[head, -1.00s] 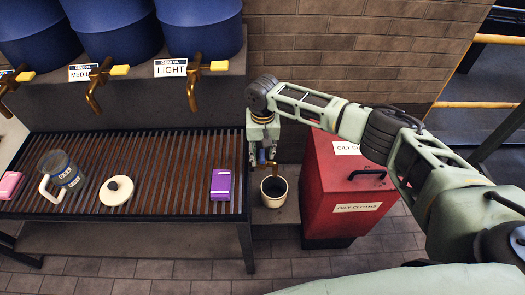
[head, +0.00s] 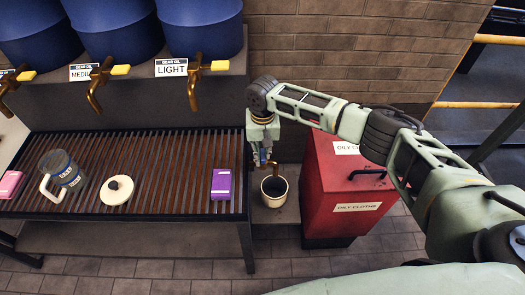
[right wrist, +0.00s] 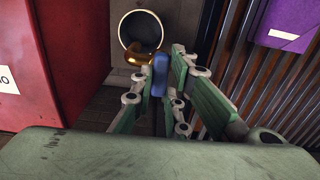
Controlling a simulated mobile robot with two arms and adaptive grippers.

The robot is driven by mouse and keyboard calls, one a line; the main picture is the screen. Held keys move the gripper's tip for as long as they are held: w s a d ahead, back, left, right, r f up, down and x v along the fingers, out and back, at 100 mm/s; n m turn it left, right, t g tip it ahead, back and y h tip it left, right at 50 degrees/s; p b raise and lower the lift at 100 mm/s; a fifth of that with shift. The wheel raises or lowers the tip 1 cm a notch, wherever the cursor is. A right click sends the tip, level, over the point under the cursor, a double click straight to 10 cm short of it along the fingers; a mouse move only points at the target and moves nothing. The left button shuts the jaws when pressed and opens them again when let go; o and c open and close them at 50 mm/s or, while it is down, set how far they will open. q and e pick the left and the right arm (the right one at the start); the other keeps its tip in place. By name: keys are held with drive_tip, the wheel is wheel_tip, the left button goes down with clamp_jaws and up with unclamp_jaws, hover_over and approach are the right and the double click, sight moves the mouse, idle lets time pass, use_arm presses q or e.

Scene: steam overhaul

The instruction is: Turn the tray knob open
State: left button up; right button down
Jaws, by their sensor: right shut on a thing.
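The slatted drip tray (head: 145,180) stands under the oil drums. At its right end, my right gripper (head: 264,155) points down with its fingers close together. In the right wrist view the blue tray knob (right wrist: 160,74) sits between the two fingers, and the gripper is shut on it. A brass spout (right wrist: 142,57) shows beside the knob, over the mouth of a pale can (right wrist: 137,27). In the head view the can (head: 266,199) stands below the gripper. The fingers hide much of the knob. My left gripper is not in view.
A red oily-cloths bin (head: 322,205) stands just right of the can. On the tray are a glass jug (head: 66,171), a white lid (head: 116,196) and a purple box (head: 221,184). Blue drums (head: 200,28) with brass taps stand above.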

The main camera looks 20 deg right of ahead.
drive_tip(key=shift+r, duration=0.1)
drive_tip(key=n+p, duration=0.2)
drive_tip(key=n, duration=0.1)
drive_tip(key=shift+n, duration=0.4)
drive_tip(key=n+p, duration=0.1)
drive_tip(key=n, duration=0.4)
drive_tip(key=shift+p, duration=0.4)
drive_tip(key=n, duration=0.4)
drive_tip(key=shift+n, duration=0.4)
drive_tip(key=n, duration=0.4)
drive_tip(key=shift+w+p, duration=0.1)
drive_tip(key=shift+p, duration=0.25)
drive_tip(key=shift+n, duration=0.3)
drive_tip(key=c, duration=1.7)
unclamp_jaws()
